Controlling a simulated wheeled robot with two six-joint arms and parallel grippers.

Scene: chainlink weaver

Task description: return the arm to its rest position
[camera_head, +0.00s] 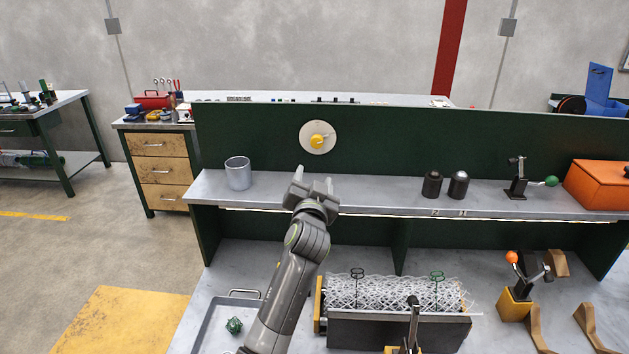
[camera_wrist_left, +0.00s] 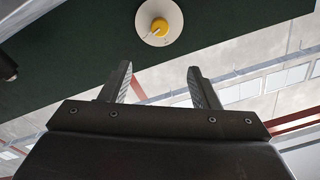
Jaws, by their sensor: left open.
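My left arm rises from the bottom of the head view, and its gripper (camera_head: 313,183) is in front of the grey shelf near its front edge. The fingers are apart with nothing between them. In the left wrist view the two fingers of the left gripper (camera_wrist_left: 163,85) are spread and empty. Beyond them is the dark green panel (camera_wrist_left: 75,40) with a yellow knob on a white round dial (camera_wrist_left: 158,22). The same dial (camera_head: 312,149) shows on the panel just above the gripper in the head view. My right gripper is in neither view.
A grey cup (camera_head: 238,173) stands on the shelf left of the gripper. Two dark cylinders (camera_head: 432,184) stand to its right, with an orange box (camera_head: 598,184) farther right. Below are a wire mesh roll (camera_head: 395,293), a tray (camera_head: 207,322) holding a green piece (camera_head: 234,326), and several levers.

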